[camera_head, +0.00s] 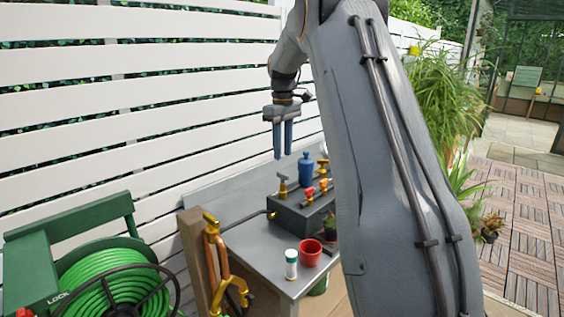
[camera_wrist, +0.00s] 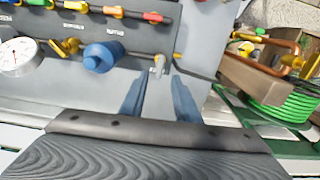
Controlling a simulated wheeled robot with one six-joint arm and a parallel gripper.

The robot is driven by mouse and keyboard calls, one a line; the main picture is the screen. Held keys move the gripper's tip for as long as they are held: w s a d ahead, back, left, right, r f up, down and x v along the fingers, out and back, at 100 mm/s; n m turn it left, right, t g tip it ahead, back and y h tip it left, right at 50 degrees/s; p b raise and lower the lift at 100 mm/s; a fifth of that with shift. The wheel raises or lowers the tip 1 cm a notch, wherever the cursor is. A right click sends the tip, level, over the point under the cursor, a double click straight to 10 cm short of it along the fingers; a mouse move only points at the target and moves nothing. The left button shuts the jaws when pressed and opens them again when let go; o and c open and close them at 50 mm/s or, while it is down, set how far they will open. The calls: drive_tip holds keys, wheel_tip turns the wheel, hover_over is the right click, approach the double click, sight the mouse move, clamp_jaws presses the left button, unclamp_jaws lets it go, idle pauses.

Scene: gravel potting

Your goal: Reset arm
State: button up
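My gripper (camera_head: 283,140) hangs above the grey bench (camera_head: 260,259), fingers pointing down, in the head view. Its two blue-grey fingers stand apart with nothing between them. The fingers also show in the wrist view (camera_wrist: 158,100), with a gap between them. In the head view a blue bottle-shaped part (camera_head: 305,170) stands on the dark valve block (camera_head: 290,217) below and right of the gripper, apart from it. My upper arm covers the right part of the bench.
A red pot (camera_head: 311,253) and a white container with a green lid (camera_head: 291,264) stand at the bench front. A green hose reel (camera_head: 105,290) is at lower left, beside brass pipework (camera_head: 215,260). A white slatted fence (camera_head: 130,100) runs behind. A round gauge (camera_wrist: 18,57) shows in the wrist view.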

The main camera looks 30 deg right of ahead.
drive_tip(key=shift+r, duration=0.3)
drive_tip(key=s+a+f+m, duration=0.1)
drive_tip(key=s+a+f, duration=0.4)
drive_tip(key=s, duration=0.6)
drive_tip(key=s+a+f+m, duration=0.1)
drive_tip(key=s+a+f, duration=0.4)
drive_tip(key=s+a, duration=0.3)
drive_tip(key=s+a+f+m+t, duration=0.1)
drive_tip(key=s+a+f, duration=0.4)
drive_tip(key=s, duration=0.9)
drive_tip(key=shift+s+a+m, duration=0.25)
drive_tip(key=shift+a+m, duration=0.35)
drive_tip(key=shift+a, duration=0.5)
